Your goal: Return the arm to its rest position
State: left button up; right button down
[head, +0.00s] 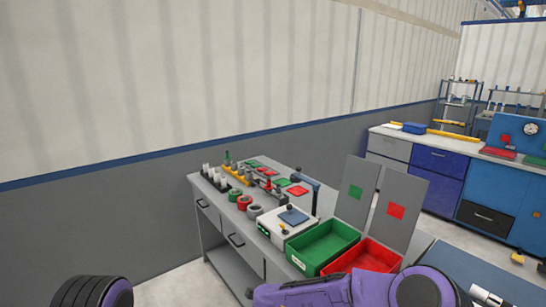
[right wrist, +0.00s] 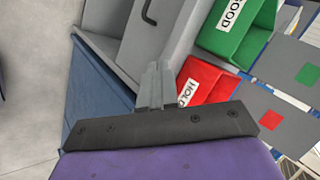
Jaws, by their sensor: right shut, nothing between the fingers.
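My right gripper (right wrist: 155,85) shows in the right wrist view with its two grey fingers together and nothing between them. Beyond the fingertips in that view are the red bin (right wrist: 212,75) labelled HOLD and the grey bench side (right wrist: 150,35). My purple right arm (head: 330,292) crosses the bottom of the head view, in front of the bench. I cannot make out its fingers clearly there. A dark and purple part of my other arm (head: 95,291) shows at the lower left of the head view. My left gripper is out of view.
A grey workbench (head: 235,222) carries small pipe parts, a white device (head: 288,226), a green bin (head: 325,248) and a red bin (head: 370,256). Grey panels (head: 357,193) stand behind the bins. A blue surface (head: 475,272) lies at right. Floor shows left of the bench.

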jog(key=s+d+f+n+y+b, duration=0.1)
jog(key=s+d+f+n, duration=0.4)
jog(key=s+f, duration=0.35)
jog(key=s+d+f+n+b, duration=0.1)
jog(key=s+d+f+n, duration=0.3)
jog(key=s+d+f, duration=0.45)
jog(key=s+d+n+g+b, duration=0.1)
jog(key=s+d, duration=0.4)
jog(key=s, duration=0.6)
jog(key=s+d+f+n+g+b, duration=0.1)
jog(key=s+d, duration=0.5)
jog(key=s, duration=0.6)
jog(key=n+g+b, duration=0.1)
jog(key=n+g, duration=0.1)
jog(key=shift+s+f+n, duration=0.25)
jog(key=shift+f+n, duration=0.05)
jog(key=shift+d, duration=0.1)
